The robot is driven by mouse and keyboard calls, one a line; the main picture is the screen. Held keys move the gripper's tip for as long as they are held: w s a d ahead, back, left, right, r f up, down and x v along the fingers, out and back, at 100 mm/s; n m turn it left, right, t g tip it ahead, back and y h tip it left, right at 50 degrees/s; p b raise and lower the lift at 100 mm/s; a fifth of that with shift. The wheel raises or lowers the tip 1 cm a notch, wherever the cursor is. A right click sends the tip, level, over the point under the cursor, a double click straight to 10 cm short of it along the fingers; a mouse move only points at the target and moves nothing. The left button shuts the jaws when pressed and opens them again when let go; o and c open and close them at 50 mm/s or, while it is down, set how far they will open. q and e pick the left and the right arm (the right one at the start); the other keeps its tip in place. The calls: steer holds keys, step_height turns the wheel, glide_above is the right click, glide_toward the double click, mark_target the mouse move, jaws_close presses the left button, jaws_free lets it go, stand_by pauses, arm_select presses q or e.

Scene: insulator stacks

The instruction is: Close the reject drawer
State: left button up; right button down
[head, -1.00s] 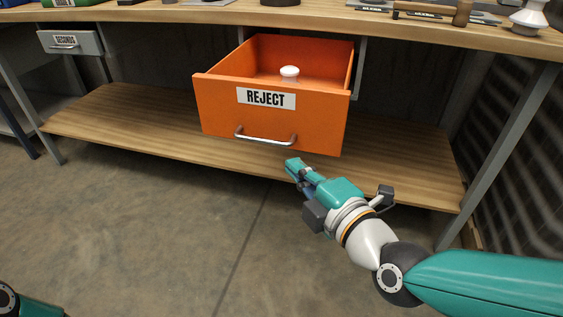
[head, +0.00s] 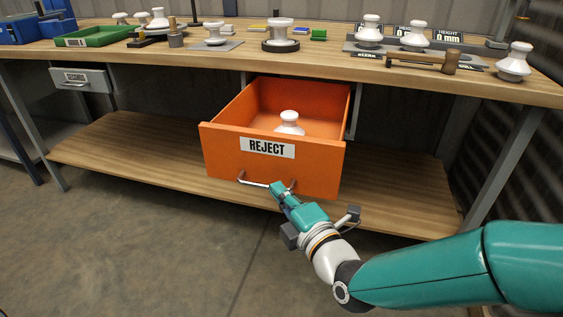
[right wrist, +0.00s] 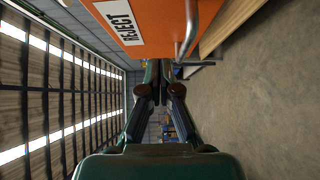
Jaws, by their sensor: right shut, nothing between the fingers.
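The orange reject drawer (head: 222,158) is pulled open under the workbench, with a REJECT label and a metal bar handle (head: 255,184) on its front. A white insulator (head: 289,123) stands inside it. My right gripper (head: 276,187) is shut and empty, at the right part of the handle in the head view. In the right wrist view the shut fingertips (right wrist: 160,72) lie beside the drawer front (right wrist: 160,30); whether they touch it I cannot tell. My left gripper is not in view.
The wooden bench top (head: 330,72) above holds several white insulators, a green tray (head: 92,37) and a wooden mallet (head: 420,60). A closed grey drawer (head: 82,80) hangs at the left. A lower shelf (head: 110,150) runs under the drawer. The floor in front is clear.

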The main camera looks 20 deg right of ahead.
mark_target(274, 166)
steer(key=w, duration=0.2)
steer(key=w+d, duration=0.1)
steer(key=w, duration=0.1)
steer(key=shift+d+f+b, duration=0.1)
steer(key=shift+d+b, duration=0.05)
steer(key=shift+b, duration=0.2)
steer(key=shift+w+d, duration=0.3)
steer(key=shift+w, duration=0.3)
steer(key=shift+d, duration=0.1)
